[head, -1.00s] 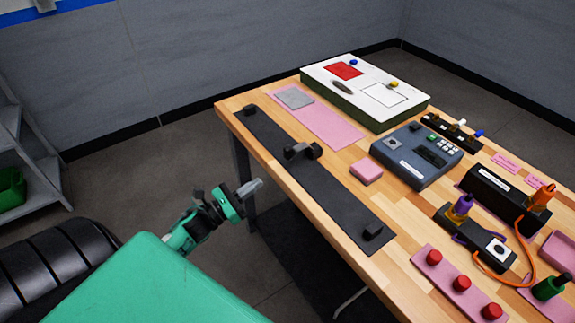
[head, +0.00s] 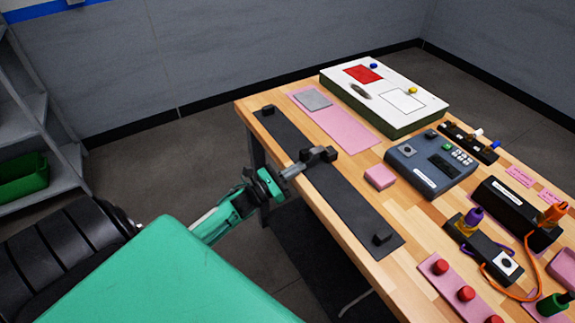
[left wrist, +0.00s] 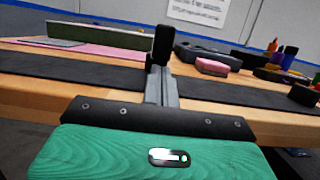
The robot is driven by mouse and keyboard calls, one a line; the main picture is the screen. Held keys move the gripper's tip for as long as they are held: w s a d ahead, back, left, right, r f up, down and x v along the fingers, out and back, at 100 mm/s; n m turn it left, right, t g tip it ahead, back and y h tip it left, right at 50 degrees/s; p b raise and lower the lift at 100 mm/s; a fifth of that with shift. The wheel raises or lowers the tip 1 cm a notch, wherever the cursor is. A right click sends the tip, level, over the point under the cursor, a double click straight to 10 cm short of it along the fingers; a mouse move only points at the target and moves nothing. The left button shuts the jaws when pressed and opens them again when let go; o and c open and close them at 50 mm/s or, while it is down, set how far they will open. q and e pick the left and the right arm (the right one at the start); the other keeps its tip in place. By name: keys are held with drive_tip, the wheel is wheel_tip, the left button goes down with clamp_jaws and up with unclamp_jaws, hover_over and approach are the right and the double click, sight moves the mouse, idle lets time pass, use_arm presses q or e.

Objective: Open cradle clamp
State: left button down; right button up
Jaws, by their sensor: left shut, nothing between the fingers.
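A dark clamp (head: 320,155) sits midway along a long black base strip (head: 345,190) near the table's left edge. Small black blocks stand at the strip's two ends. My left gripper (head: 291,171) is shut and empty, its fingertips at the clamp's left side; I cannot tell whether they touch it. In the left wrist view, the grey fingers (left wrist: 160,88) are together, and an upright black part of the clamp (left wrist: 162,45) rises just beyond their tips. The lower part of the clamp is hidden there by the fingers. My right gripper is not in view.
A pink block (head: 380,177), a blue-grey device (head: 430,165) and a white-topped box (head: 385,92) stand right of the strip. A pink mat (head: 345,128) lies behind. Red knobs, plugs and an orange cable crowd the front right. A shelf (head: 35,120) stands at far left.

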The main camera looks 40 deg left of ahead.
use_arm(q)
drive_tip(key=shift+w, duration=0.15)
drive_tip(key=shift+r, duration=0.15)
drive_tip(key=shift+r+p, duration=0.3)
drive_tip(key=shift+p, duration=0.45)
drive_tip(key=shift+r+g, duration=0.1)
drive_tip(key=shift+g, duration=0.3)
